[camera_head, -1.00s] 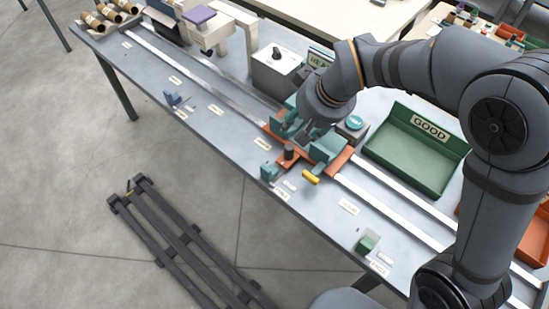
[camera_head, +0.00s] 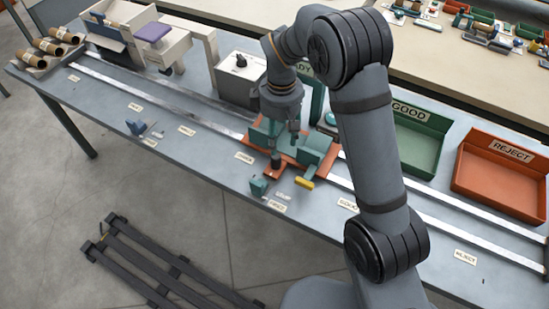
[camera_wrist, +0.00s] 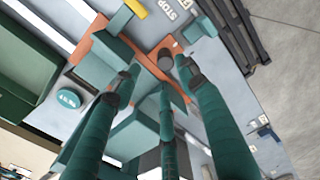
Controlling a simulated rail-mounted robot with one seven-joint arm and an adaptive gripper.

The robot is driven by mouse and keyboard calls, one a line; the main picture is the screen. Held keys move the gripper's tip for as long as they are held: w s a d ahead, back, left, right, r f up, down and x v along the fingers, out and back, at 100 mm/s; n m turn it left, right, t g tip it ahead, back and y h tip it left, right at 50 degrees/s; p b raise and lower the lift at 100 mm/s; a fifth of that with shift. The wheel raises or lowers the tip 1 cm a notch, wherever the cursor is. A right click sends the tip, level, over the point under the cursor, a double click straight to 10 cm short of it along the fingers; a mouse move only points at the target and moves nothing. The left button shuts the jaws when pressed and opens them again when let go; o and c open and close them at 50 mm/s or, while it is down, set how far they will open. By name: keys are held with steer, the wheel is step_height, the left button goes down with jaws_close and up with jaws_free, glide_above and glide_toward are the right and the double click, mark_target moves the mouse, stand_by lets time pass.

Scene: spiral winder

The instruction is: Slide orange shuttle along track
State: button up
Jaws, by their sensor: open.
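The orange shuttle (camera_head: 327,166) sits on the twin metal rails of the track (camera_head: 190,116) at mid-table, carrying teal blocks. A short dark upright knob (camera_head: 276,158) stands on its near edge. My gripper (camera_head: 281,134) points down over the shuttle, its teal fingers among the teal blocks. In the wrist view the orange plate (camera_wrist: 104,46) and dark round knob (camera_wrist: 166,58) lie just beyond my three fingertips (camera_wrist: 161,76). The fingers are spread and hold nothing. I cannot tell whether they touch the shuttle.
A yellow handle (camera_head: 304,183) and small teal block (camera_head: 258,186) are at the near side. A green GOOD bin (camera_head: 422,140) and orange REJECT bin (camera_head: 505,175) stand right behind the rails. A white box with a knob (camera_head: 238,78) stands behind left. Rails are clear both sides.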

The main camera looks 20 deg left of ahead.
mark_target(277, 156)
steer(key=f, duration=0.7)
steer(key=f+p, duration=0.1)
steer(key=f, duration=0.2)
steer(key=shift+a+f, duration=0.2)
steer(key=shift+a, duration=0.2)
steer(key=shift+c, duration=1.1)
steer(key=shift+s, duration=0.1)
jaws_close()
